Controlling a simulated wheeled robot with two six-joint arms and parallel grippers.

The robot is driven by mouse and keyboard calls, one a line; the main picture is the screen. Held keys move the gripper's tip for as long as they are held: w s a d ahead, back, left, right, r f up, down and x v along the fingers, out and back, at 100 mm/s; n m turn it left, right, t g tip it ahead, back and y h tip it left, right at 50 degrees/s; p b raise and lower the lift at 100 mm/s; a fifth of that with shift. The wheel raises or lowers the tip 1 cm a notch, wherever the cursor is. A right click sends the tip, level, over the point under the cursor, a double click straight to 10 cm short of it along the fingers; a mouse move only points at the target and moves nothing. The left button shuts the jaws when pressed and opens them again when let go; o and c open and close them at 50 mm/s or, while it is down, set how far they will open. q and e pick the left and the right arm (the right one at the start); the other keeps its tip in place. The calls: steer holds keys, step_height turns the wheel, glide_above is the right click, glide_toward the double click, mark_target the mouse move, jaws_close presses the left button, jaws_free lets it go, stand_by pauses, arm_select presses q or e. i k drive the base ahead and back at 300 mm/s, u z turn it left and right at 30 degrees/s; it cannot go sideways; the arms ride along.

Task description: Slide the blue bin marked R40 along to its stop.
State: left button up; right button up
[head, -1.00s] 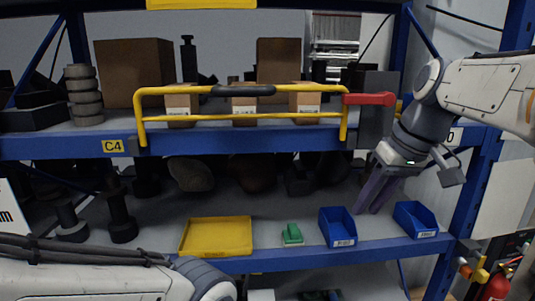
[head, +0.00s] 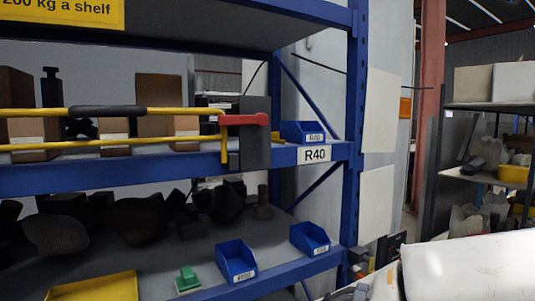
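A blue bin (head: 302,132) stands on the upper shelf near its right end, behind a beam plate marked R40 (head: 314,154). The label on the bin itself is too small to read surely. Two more blue bins stand on the lower shelf, one in the middle (head: 237,262) and one at the right end (head: 309,239); their labels are also unreadable. I cannot tell which part is the stop. Only white links of my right arm show at the lower right. Neither gripper is in view.
A yellow rail (head: 60,112) with a red handle (head: 244,119) and a dark upright block (head: 255,145) stand left of the upper bin. A blue rack post (head: 354,120) is to its right. A green block (head: 187,279) and yellow tray (head: 95,288) lie on the lower shelf.

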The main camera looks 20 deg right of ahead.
mark_target(303, 133)
steer(key=u, duration=0.15)
steer(key=k, duration=0.35)
steer(key=z, duration=0.35)
steer(key=i, duration=1.1)
steer(key=z, duration=1.2)
